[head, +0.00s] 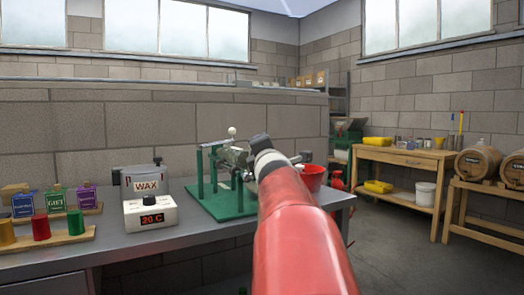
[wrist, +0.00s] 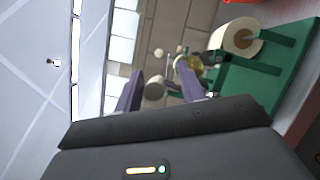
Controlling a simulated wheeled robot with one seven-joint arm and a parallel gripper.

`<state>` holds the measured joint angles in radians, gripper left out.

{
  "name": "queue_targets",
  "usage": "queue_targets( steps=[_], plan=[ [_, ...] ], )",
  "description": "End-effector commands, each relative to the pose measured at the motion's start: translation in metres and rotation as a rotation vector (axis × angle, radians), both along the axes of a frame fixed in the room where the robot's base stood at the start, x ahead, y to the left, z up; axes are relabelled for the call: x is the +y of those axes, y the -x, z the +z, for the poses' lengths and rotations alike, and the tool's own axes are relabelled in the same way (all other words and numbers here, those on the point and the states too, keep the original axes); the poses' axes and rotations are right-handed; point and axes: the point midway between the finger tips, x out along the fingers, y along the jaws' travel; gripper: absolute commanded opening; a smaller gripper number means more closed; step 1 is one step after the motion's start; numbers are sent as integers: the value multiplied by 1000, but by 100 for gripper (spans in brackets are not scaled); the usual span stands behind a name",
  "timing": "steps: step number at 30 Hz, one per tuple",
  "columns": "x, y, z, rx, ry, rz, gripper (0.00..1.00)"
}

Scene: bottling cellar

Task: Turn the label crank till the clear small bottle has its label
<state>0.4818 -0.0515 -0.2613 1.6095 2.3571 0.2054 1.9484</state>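The label machine is a green stand (head: 222,200) on the grey bench, partly behind my red arm. It shows tilted in the wrist view (wrist: 245,85) with a white label roll (wrist: 241,38). A white ball (head: 232,131) stands above it. My gripper (wrist: 160,70) has its two fingers spread. A grey cylinder (wrist: 155,88), perhaps the crank's grip, shows between them, nearer the left finger; I cannot tell whether they touch. A yellowish glassy thing (wrist: 196,72) behind the right finger may be the small bottle; its label cannot be made out.
A wax pot (head: 146,182) with a 20 C display box (head: 150,214) stands left of the machine. A red bucket (head: 313,178) is right of my arm. A wooden table (head: 410,158) and barrels (head: 478,162) stand at right.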

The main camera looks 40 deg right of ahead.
Motion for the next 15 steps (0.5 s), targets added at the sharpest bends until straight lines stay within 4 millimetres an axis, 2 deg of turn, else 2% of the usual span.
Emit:
queue_targets(
  steps=[4, 15],
  plan=[
    [8, 11, -2, -3, 1, 1, 39],
    [39, 58, -12, 0, 0, -1, 39]
  ],
)
